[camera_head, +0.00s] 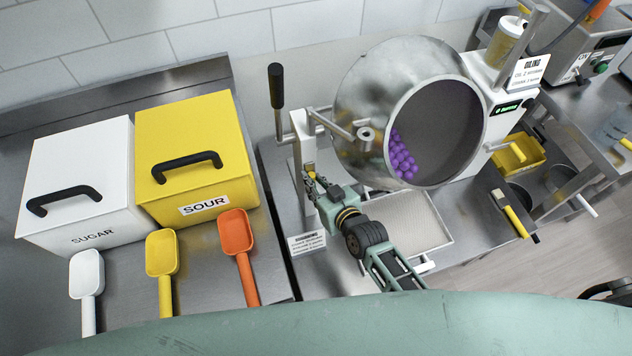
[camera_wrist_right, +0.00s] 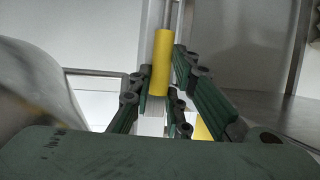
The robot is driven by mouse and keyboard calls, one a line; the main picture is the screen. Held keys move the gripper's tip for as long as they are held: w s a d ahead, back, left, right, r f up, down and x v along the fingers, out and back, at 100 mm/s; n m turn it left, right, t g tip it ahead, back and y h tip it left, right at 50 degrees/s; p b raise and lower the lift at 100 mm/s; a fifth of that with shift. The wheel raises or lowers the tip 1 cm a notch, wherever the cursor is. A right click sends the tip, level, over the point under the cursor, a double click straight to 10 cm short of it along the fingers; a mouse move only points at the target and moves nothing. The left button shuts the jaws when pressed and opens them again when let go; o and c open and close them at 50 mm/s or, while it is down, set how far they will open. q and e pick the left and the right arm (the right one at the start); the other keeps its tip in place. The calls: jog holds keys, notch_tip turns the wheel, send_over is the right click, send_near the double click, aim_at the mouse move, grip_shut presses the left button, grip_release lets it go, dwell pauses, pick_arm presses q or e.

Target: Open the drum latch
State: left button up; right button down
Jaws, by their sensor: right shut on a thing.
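The steel drum (camera_head: 362,90) is tilted, its round mouth facing front right, with purple gummies (camera_head: 402,157) inside. A white post (camera_head: 303,150) stands at its left. The latch's yellow grip (camera_head: 309,168) shows at this post, mostly covered by my right gripper (camera_head: 314,180). In the right wrist view the yellow grip (camera_wrist_right: 162,60) on a thin metal rod stands between the fingers of my right gripper (camera_wrist_right: 160,88). The gripper is shut on it. My left gripper is not in view.
A black-handled lever (camera_head: 277,87) rises behind the post. A white SUGAR bin (camera_head: 85,160) and a yellow SOUR bin (camera_head: 205,130) stand left, with scoops (camera_head: 237,235) in front. A tray (camera_head: 415,222) lies below the drum. A yellow-handled brush (camera_head: 512,215) lies right.

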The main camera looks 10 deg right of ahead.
jog(key=shift+d, duration=0.3)
jog(key=s+d+f+n+t+y+b, duration=0.1)
jog(key=s+t+b, duration=0.4)
jog(key=b, duration=1.1)
jog(key=shift+f+t+y, duration=0.8)
jog(key=shift+f, duration=0.2)
jog(key=shift+s, duration=0.1)
